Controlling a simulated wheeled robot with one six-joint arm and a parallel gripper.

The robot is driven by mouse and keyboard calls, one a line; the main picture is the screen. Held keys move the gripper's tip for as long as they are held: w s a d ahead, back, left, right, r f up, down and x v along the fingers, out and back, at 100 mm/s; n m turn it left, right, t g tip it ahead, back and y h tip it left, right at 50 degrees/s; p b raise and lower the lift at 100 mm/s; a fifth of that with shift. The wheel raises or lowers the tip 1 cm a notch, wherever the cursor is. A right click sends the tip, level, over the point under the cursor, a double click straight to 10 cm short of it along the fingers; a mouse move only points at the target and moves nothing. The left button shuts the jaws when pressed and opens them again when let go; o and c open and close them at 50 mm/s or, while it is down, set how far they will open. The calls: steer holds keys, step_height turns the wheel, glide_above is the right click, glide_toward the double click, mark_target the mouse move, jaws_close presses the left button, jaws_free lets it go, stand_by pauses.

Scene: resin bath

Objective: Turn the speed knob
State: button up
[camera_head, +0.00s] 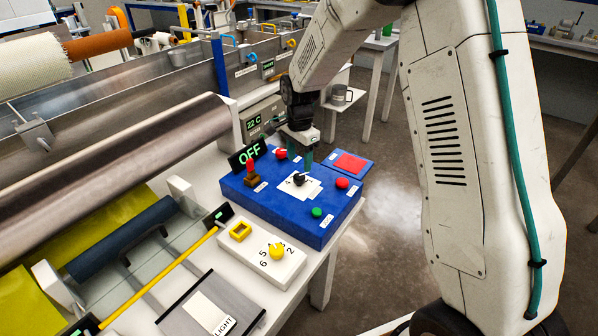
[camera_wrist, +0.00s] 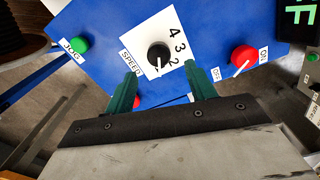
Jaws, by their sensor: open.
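The speed knob is a small black round knob (camera_head: 299,179) on a white square plate on top of the blue control box (camera_head: 266,200). In the wrist view the knob (camera_wrist: 158,56) sits beside a "SPEED" label, with 4, 3 and 2 printed on its right. Its white pointer line points down towards my gripper, below the 2. My gripper (camera_wrist: 160,74) is open and empty, its teal fingertips spread to either side just below the knob in that picture. In the head view my gripper (camera_head: 300,157) hangs over the box, just behind the knob. I see no contact.
The box also carries a red knob (camera_head: 281,153), a red button (camera_head: 342,183), a green button (camera_head: 317,212) and a red-tipped lever (camera_head: 250,171). An "OFF" display (camera_head: 248,154) stands behind. A white box with a yellow knob (camera_head: 278,251) is in front.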

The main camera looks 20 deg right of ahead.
mark_target(299, 176)
step_height(299, 176, down, 6)
steer(key=shift+r, duration=0.15)
steer(key=c, duration=1)
